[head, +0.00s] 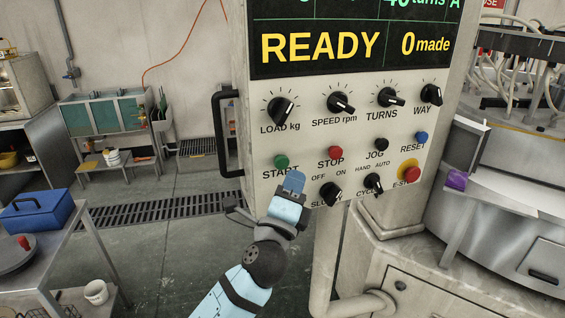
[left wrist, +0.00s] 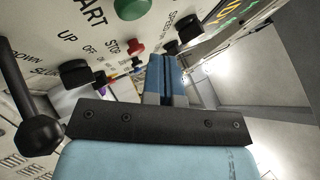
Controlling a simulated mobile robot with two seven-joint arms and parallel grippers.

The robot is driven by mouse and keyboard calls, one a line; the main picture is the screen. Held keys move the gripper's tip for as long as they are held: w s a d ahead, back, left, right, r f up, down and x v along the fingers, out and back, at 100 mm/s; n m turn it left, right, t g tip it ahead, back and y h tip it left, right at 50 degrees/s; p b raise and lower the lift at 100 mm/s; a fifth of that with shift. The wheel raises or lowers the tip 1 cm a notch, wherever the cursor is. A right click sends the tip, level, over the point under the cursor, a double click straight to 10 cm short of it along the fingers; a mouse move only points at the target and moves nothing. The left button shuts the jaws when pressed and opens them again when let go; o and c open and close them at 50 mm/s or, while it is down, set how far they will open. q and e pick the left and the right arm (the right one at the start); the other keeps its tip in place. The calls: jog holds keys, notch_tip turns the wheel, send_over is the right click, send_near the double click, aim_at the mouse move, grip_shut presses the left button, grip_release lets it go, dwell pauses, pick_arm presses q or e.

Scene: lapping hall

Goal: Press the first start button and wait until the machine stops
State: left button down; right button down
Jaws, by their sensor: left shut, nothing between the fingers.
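The control panel (head: 350,120) fills the middle of the head view. Its display (head: 350,45) reads READY and 0 made. The green START button (head: 281,161) is at the panel's lower left, and it also shows in the left wrist view (left wrist: 131,8). The red STOP button (head: 336,152) is to its right. My left gripper (head: 293,182) is shut and empty, its fingertips just below and right of the green button in the head view. In the left wrist view the fingers (left wrist: 165,78) appear apart from the button. My right gripper is out of view.
Above the buttons are black knobs for load, speed, turns and way. A blue RESET button (head: 421,137) and a red emergency stop (head: 411,174) are at the right. A black handle (head: 222,135) sticks out at the panel's left edge. A blue toolbox (head: 38,209) stands at left.

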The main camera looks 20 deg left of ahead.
aim_at(281, 161)
pick_arm(q)
jog(key=shift+w+a, duration=0.75)
jog(key=shift+w, duration=0.15)
dwell(0.3)
jog(key=shift+w, duration=0.1)
dwell(1.0)
jog(key=shift+w+a, duration=0.25)
jog(key=shift+w+a, duration=0.3)
dwell(0.9)
jog(key=shift+d, duration=0.1)
jog(key=shift+s+d, duration=0.45)
jog(key=shift+s, duration=0.2)
